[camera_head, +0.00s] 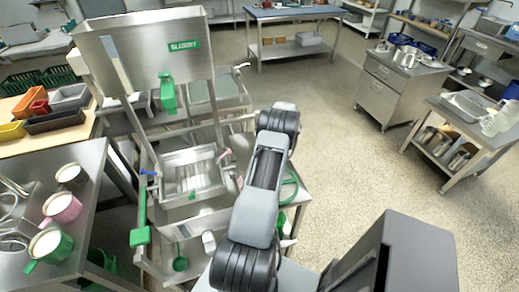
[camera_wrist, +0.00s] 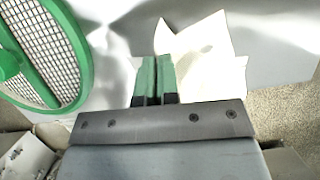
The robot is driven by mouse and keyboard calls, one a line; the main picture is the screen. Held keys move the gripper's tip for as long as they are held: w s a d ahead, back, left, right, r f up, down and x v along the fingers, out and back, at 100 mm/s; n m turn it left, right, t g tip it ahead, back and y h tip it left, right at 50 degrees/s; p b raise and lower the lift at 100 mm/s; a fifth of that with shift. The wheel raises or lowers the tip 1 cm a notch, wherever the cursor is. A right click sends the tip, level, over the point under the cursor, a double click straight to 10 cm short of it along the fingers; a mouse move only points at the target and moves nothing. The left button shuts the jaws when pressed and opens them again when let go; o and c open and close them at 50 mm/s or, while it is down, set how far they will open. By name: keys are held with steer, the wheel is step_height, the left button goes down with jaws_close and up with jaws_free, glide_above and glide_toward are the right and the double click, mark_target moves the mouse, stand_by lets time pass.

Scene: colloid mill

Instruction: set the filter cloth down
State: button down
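The filter cloth (camera_wrist: 205,55) is a creamy white, creased sheet with uneven corners in the wrist view. It spreads beyond and to the right of my gripper's fingertips. My gripper (camera_wrist: 156,62) has two green-padded fingers close together, with only a thin dark gap between them. It appears shut on the cloth's near left part, though the pinched edge itself is hidden. Shiny bare metal shows behind the cloth; I cannot tell whether the cloth touches it. In the head view my arm hides the gripper and the cloth.
A green-rimmed mesh sieve (camera_wrist: 42,55) is close on the left of my gripper; its green rim (camera_head: 291,186) shows beside my arm. A steel hopper stand (camera_head: 145,50) rises left. Mugs (camera_head: 62,207) stand on the left bench. Open floor lies right.

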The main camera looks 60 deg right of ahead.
steer(key=shift+s+f, duration=0.1)
steer(key=shift+s, duration=0.05)
steer(key=c, duration=1.7)
jaws_free()
steer(key=o, duration=0.8)
steer(key=s+r+p, duration=0.1)
steer(key=r, duration=0.2)
steer(key=s+r+p, duration=0.1)
steer(key=r+p, duration=0.1)
steer(key=r, duration=0.1)
steer(key=s+r+p, duration=0.2)
steer(key=r, duration=0.2)
steer(key=shift+a+r, duration=0.1)
steer(key=shift+a, duration=0.1)
steer(key=shift+d+f, duration=0.15)
steer(key=shift+f, duration=0.05)
steer(key=shift+c, duration=1.2)
steer(key=shift+d+f, duration=0.25)
steer(key=shift+f, duration=0.05)
steer(key=shift+c, duration=0.8)
steer(key=d+f, duration=0.2)
steer(key=f, duration=0.1)
steer(key=d+f, duration=0.1)
steer(key=shift+w+f, duration=0.3)
jaws_close()
steer(key=shift+f, duration=0.6)
